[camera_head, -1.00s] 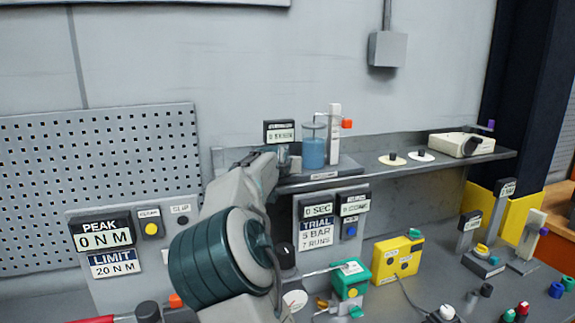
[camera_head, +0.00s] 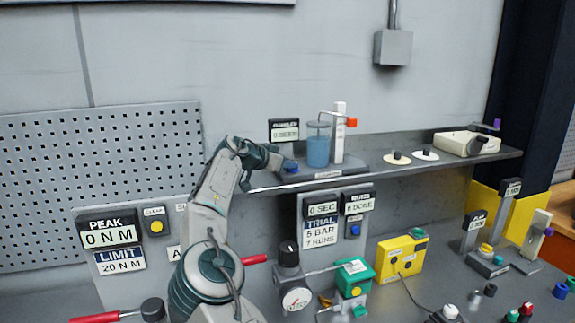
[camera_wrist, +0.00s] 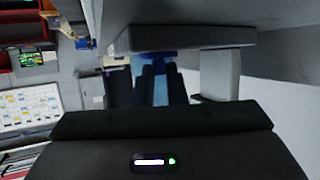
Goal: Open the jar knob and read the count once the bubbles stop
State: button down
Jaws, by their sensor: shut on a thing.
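The jar (camera_head: 318,150), clear with blue liquid, stands on a small base on the wall shelf. A counter display (camera_head: 284,131) stands behind it at the left; its small digits are hard to read, and it seems to start with 0. My gripper (camera_head: 287,165) reaches the shelf's left end, left of the jar, and is shut on a small blue knob (camera_head: 291,168) at the base's front left. In the wrist view the blue knob (camera_wrist: 155,57) shows at the tips of my dark fingers (camera_wrist: 160,82), which hide part of it. I cannot make out bubbles in the liquid.
A white post (camera_head: 339,132) with an orange block (camera_head: 351,122) stands right of the jar. Two white discs and a cream device (camera_head: 466,143) sit further right on the shelf (camera_head: 375,177). Below are trial displays (camera_head: 320,226), a green box (camera_head: 355,275) and a yellow box (camera_head: 397,258).

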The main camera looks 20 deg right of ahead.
jog(key=shift+w+a+f+m+g, duration=0.1)
jog(key=shift+f+m+g, duration=0.1)
jog(key=shift+m+g, duration=0.55)
jog(key=c, duration=1.5)
grip_release()
jog(key=shift+o, duration=0.2)
jog(key=shift+r, duration=0.1)
jog(key=b+v, duration=0.1)
jog(key=v, duration=1.2)
jog(key=shift+a, duration=0.45)
